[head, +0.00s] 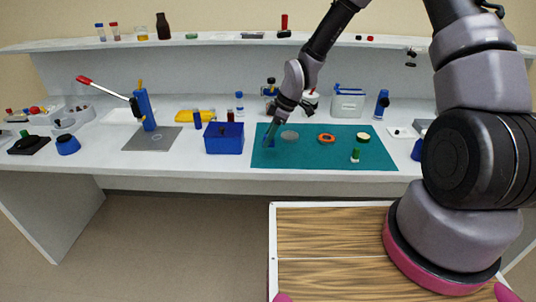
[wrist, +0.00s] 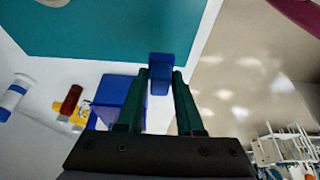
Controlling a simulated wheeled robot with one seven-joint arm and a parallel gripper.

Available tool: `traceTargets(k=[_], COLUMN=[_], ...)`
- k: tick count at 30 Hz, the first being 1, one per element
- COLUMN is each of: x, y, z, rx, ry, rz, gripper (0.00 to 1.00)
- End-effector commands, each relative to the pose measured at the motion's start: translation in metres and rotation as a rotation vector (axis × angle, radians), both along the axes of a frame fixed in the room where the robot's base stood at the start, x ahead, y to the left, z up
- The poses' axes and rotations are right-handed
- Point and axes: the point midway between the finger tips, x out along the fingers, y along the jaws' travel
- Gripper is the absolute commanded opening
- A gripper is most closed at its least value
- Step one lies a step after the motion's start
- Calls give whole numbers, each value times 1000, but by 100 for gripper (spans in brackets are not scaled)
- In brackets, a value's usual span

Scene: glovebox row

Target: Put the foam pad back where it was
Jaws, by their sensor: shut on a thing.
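My gripper (head: 269,139) is shut on a small blue block (wrist: 160,72), held upright between its green fingertips in the wrist view. In the head view the gripper is over the left part of the teal mat (head: 330,160), and the block shows only as a small blue patch. I cannot tell whether this block is the foam pad. A flat grey round piece (head: 290,136) lies on the mat just right of the gripper. The gripper (wrist: 160,78) also shows near the mat's edge in the wrist view.
A blue open bin (head: 224,140) stands left of the mat. An orange ring (head: 326,139), a pale disc (head: 363,137) and a green-capped vial (head: 355,156) lie or stand on the mat. A grey plate with a blue lever press (head: 145,110) is farther left.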

Motion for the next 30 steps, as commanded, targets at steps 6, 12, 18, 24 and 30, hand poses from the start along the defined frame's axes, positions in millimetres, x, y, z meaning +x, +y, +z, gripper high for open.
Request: traceTargets(k=[6, 12, 18, 24, 30], x=[0, -1, 0, 0, 0], y=[0, 0, 0, 0, 0], z=[-21, -48, -56, -58, -58], rx=[0, -1, 0, 0, 0], ry=[0, 3, -1, 0, -1], rz=[1, 0, 0, 0, 0], gripper=[0, 0, 0, 0, 66])
